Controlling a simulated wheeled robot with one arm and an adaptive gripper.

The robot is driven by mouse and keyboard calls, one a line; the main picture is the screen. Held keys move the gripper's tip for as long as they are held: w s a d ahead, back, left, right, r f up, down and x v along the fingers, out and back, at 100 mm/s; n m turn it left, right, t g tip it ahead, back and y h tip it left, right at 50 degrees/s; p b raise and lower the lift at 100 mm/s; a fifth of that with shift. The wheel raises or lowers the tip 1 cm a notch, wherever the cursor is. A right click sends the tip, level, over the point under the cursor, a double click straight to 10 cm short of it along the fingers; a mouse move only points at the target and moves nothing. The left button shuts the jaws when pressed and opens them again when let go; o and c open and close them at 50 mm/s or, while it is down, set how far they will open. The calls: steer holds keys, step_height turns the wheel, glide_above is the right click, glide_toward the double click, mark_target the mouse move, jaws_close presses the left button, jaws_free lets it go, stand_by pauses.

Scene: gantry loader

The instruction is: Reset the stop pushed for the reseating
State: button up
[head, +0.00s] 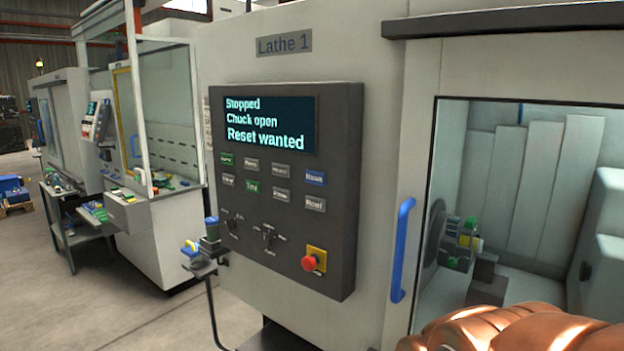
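The dark control panel (340,215) of Lathe 1 faces me in the middle of the head view. Its screen (268,124) reads "Stopped", "Chuck open", "Reset wanted". Two rows of buttons sit below the screen. The blue button (315,177) at the right end of the upper row seems to read "Reset", but its label is blurred. A red mushroom stop button (310,263) sits on a yellow plate low on the panel's right. I cannot tell whether it is latched in. My gripper is not in view.
Right of the panel is a blue door handle (402,250). Beyond it the chuck (435,235) shows inside the lathe. A rounded copper-coloured shape fills the lower right corner. A small stand with blue parts (207,245) is left of the panel. Open floor (80,310) lies further left.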

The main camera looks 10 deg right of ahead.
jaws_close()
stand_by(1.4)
